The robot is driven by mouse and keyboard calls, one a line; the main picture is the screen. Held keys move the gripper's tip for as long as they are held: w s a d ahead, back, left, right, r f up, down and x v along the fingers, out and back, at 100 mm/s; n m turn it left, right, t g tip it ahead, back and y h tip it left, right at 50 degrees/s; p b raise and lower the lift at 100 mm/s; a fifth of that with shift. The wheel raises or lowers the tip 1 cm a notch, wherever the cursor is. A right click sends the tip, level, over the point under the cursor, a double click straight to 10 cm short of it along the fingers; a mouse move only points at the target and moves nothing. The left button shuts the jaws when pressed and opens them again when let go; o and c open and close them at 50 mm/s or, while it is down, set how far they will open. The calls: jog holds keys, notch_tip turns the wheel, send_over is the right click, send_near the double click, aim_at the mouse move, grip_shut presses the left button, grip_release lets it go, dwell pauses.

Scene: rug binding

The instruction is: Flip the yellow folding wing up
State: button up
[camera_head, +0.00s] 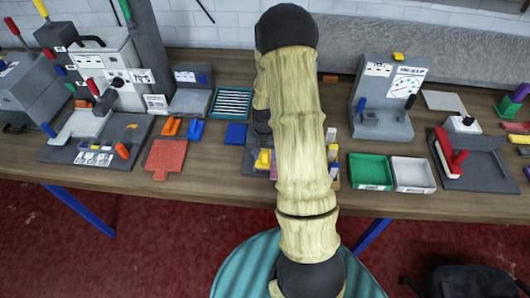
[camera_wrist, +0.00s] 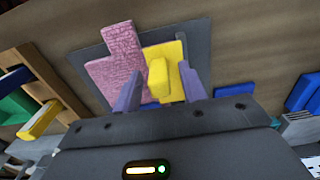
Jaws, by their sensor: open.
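The yellow folding wing (camera_wrist: 176,54) lies on a dark grey base plate (camera_wrist: 201,40) in the wrist view, with a raised yellow block on it. A pink textured piece (camera_wrist: 120,50) lies beside it on the left. My gripper (camera_wrist: 160,78) is open, its two fingers on either side of the yellow block. Whether the fingers touch the wing cannot be told. In the head view my arm hides most of this fixture; a bit of yellow (camera_head: 263,160) shows at the arm's left edge.
In the head view a green tray (camera_head: 369,185) and a white tray (camera_head: 432,186) stand right of my arm. A red plate (camera_head: 165,158) and a blue block (camera_head: 236,134) lie to the left. Blue pieces (camera_wrist: 303,92) lie right of the fixture in the wrist view.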

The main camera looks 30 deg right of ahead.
jog(key=shift+f, duration=0.1)
grip_shut()
